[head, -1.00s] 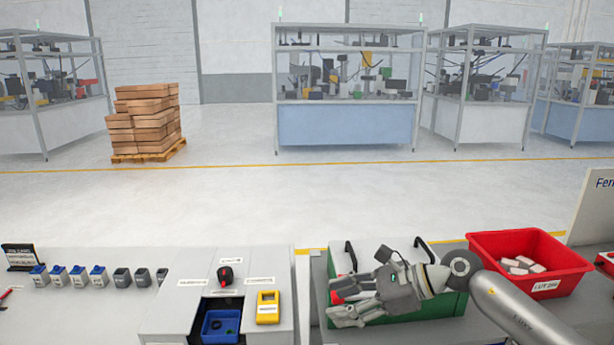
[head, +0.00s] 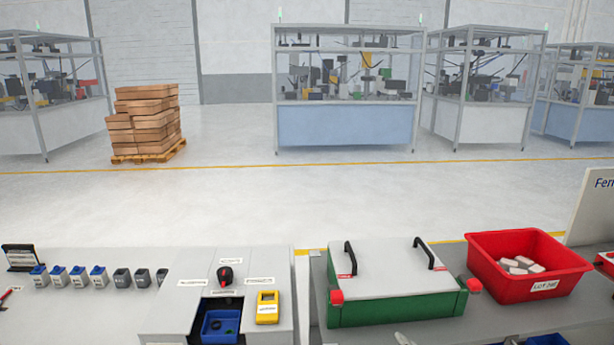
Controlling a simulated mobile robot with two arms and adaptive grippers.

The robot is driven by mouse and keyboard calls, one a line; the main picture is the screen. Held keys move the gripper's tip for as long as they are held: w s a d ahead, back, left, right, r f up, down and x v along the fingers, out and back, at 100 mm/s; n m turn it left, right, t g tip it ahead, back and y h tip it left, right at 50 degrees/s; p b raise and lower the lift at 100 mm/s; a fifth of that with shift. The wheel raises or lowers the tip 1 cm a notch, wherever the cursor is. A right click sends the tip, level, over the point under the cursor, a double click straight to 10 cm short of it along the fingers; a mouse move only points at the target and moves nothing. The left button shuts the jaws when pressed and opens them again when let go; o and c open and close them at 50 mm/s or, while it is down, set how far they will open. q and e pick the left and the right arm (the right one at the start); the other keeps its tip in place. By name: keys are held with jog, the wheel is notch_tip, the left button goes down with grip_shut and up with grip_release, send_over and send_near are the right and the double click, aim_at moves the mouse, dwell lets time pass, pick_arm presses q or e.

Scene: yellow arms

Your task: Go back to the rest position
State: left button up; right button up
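No arm shows across the benches. A small grey tip (head: 403,340) pokes up at the bottom edge, below the green case; it looks like part of my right gripper, and the rest is out of frame. Whether it is open or shut cannot be seen. My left gripper is not in view. The green case (head: 398,309) stands on the right bench with its grey lid (head: 388,272) lying on top. The lid has two black handles, and red latches sit at the case's front corners.
A red bin (head: 492,278) with several white pieces stands right of the case. On the left bench are a blue tray (head: 233,325), a yellow device (head: 267,307) and a row of small blue and grey blocks. A gap separates the benches.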

jog(key=s+d+f+m+g, duration=0.2)
jog(key=s+f+m+g, duration=0.4)
jog(key=s, duration=0.7)
jog(key=s+d+f+m+g, duration=0.1)
jog(key=s+f+m+g, duration=0.2)
jog(key=s+f+g, duration=0.55)
jog(key=s+f+t, duration=0.1)
jog(key=s+f, duration=0.2)
jog(key=f, duration=1.1)
jog(key=s+f+t, duration=0.1)
jog(key=s+f, duration=0.2)
jog(key=f, duration=1)
jog(key=s+d+f+g+b, duration=0.1)
jog(key=s+d+f, duration=0.2)
jog(key=s+f, duration=1.3)
jog(key=shift+s+d+f+g+h+b, duration=0.15)
jog(key=shift+s+f+g+h+b, duration=0.2)
jog(key=shift+f, duration=0.4)
